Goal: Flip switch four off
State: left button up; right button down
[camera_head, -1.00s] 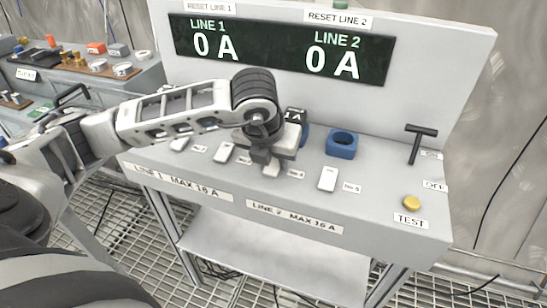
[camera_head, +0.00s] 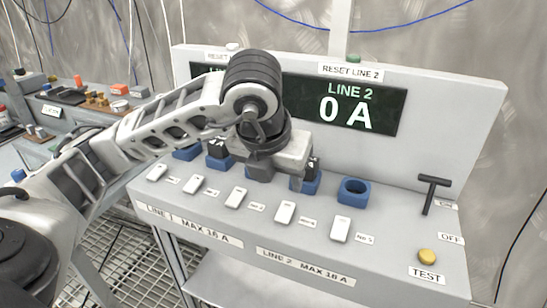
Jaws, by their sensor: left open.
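A row of white switches runs along the sloped grey panel (camera_head: 385,250). Switch four (camera_head: 285,212) is the fourth from the left, with its small label to its right. It is in plain view, but I cannot tell which way its rocker is tilted. Switch three (camera_head: 236,197) is to its left and switch five (camera_head: 340,228) to its right. My left gripper (camera_head: 262,172) is open and empty, pointing down, up and behind switches three and four in the picture, apart from switch four. My right gripper is not in view.
Blue sockets stand behind the switches; the rightmost blue socket (camera_head: 353,191) is empty, and some others hold dark blocks. My gripper hides the middle one. A black T-handle (camera_head: 431,190) and yellow test button (camera_head: 426,256) are at right. The Line 2 display (camera_head: 345,107) reads 0 A.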

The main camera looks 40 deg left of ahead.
pick_arm(q)
jog(key=v, duration=0.5)
jog(key=shift+p, duration=0.4)
jog(key=shift+f, duration=0.1)
